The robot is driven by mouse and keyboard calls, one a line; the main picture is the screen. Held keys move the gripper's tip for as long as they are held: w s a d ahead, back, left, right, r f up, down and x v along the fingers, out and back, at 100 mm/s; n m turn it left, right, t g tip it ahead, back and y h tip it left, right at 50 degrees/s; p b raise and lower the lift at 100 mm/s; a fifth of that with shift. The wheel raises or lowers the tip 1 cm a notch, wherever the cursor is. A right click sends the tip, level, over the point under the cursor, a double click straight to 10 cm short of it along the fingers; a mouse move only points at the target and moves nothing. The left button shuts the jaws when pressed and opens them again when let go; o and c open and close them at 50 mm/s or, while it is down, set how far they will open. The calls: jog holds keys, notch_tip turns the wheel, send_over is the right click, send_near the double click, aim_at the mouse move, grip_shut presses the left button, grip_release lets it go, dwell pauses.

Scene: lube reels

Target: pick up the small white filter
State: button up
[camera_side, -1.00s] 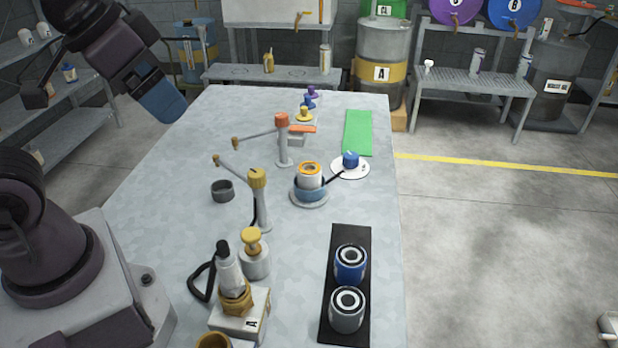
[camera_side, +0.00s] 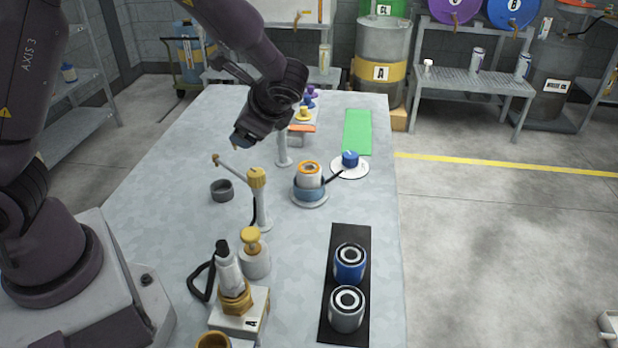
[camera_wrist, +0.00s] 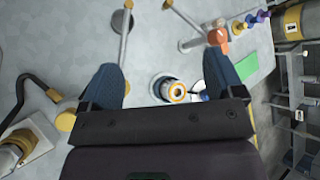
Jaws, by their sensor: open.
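The small white filter (camera_side: 310,175) has an orange ring on top and sits upright in a blue-grey round holder (camera_side: 310,195) near the middle of the table. In the wrist view the filter (camera_wrist: 176,91) shows between my two blue fingers, farther off and not touched. My gripper (camera_wrist: 163,80) is open and empty. In the side view my gripper (camera_side: 246,136) hangs above the table, left of and higher than the filter. Its fingertips are hard to make out there.
A yellow-topped post (camera_side: 259,200) with a side arm stands left of the filter. A white disc with a blue knob (camera_side: 350,160) is at its right. A black mat (camera_side: 338,240) holds a blue and a grey filter. A green mat (camera_side: 358,130) lies behind.

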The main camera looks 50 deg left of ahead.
jog(key=w+f+m+t+y, duration=0.3)
jog(key=w+f+m+y, duration=0.2)
jog(key=w+f+m, duration=0.15)
jog(key=m+t, duration=0.5)
jog(key=m, duration=0.2)
send_over(310, 177)
notch_tip(310, 177, down, 3)
jog(key=shift+a+f+y, duration=0.1)
jog(key=shift+a+y, duration=0.05)
jog(key=shift+y, duration=0.25)
jog(key=shift+w+f+t, duration=0.15)
jog(key=shift+f+t, duration=0.05)
jog(key=shift+t, duration=0.1)
notch_tip(310, 177, down, 2)
jog(key=shift+f, duration=0.25)
notch_tip(310, 177, down, 4)
jog(key=shift+f, duration=0.2)
jog(key=shift+x, duration=1.1)
jog(key=shift+w+a+r, duration=0.1)
jog(key=shift+w+a, duration=0.1)
jog(key=shift+a, duration=0.05)
jog(key=shift+c, duration=0.2)
